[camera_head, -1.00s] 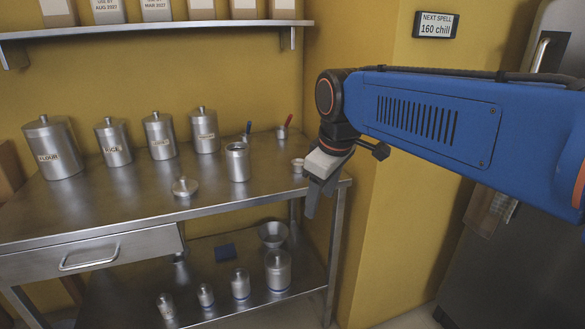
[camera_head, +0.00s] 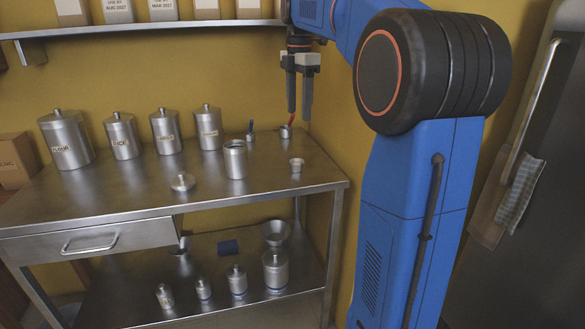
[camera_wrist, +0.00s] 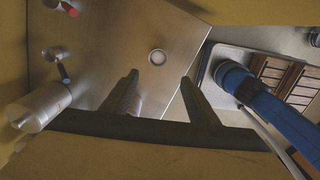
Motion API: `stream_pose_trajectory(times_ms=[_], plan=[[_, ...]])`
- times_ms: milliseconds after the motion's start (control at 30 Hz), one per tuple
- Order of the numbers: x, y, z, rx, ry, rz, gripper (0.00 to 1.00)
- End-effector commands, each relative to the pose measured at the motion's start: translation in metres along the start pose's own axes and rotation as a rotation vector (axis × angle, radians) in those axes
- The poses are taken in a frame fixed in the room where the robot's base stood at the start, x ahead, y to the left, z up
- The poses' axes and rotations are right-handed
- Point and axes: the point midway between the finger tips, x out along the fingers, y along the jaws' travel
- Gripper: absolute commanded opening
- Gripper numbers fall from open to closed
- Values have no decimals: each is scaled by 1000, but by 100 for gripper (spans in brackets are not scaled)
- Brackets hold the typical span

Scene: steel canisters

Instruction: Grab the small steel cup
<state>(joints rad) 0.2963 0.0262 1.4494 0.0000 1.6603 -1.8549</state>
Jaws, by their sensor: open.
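The small steel cup (camera_head: 296,165) stands upright on the steel table top (camera_head: 130,200), close to its right end. In the wrist view the cup (camera_wrist: 157,57) shows as a small round rim near the table edge, ahead of the fingertips and roughly centred between them. My gripper (camera_head: 299,113) points down with its fingers apart, empty, above the back right of the table and higher than the cup. In the wrist view its two fingers (camera_wrist: 160,77) are spread with nothing between them.
An open steel canister (camera_head: 235,160) stands left of the cup. Behind are small holders with a blue handle (camera_head: 251,127) and a red handle (camera_head: 290,120). A loose lid (camera_head: 182,182) and several lidded canisters (camera_head: 166,131) stand left. A wall shelf (camera_head: 150,27) is above.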

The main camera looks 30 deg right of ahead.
Motion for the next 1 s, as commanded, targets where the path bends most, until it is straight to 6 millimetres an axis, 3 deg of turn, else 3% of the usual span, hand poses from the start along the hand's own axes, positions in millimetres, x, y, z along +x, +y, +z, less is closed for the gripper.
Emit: stream_pose_trajectory(times_ms=[167, 733, 1000], plan=[[7, 4, 4, -25, 2, -7, 54], [104, 2, 2, -23, 2, -8, 54], [122, 3, 2, -23, 2, -6, 54]])
